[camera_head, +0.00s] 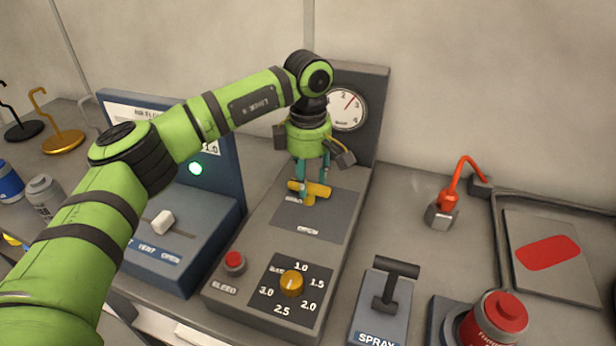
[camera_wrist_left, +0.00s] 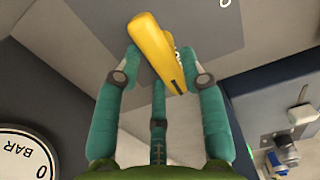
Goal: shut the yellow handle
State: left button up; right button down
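The yellow handle (camera_head: 318,189) is a short bar on a stub, over a dark plate (camera_head: 318,216) on the grey panel under a dial. The small words on the plate are too blurred to read surely. My left gripper (camera_head: 313,178) comes down over the handle with teal fingers. In the left wrist view the handle (camera_wrist_left: 157,48) lies between the spread fingers (camera_wrist_left: 160,62), with a gap at the left finger and the right finger very close to it. The gripper looks open around the handle. My right gripper is not in view.
A pressure dial (camera_head: 346,109) stands behind the handle. A yellow knob (camera_head: 291,283) and red button (camera_head: 234,261) sit in front. A blue box with a white slider (camera_head: 162,221) stands left. A spray lever (camera_head: 387,285), red-capped can (camera_head: 499,316) and red hook (camera_head: 459,185) are right.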

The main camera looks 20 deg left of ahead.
aim_at(308, 182)
pick_arm(q)
notch_tip(308, 182, up, 12)
dwell(0.8)
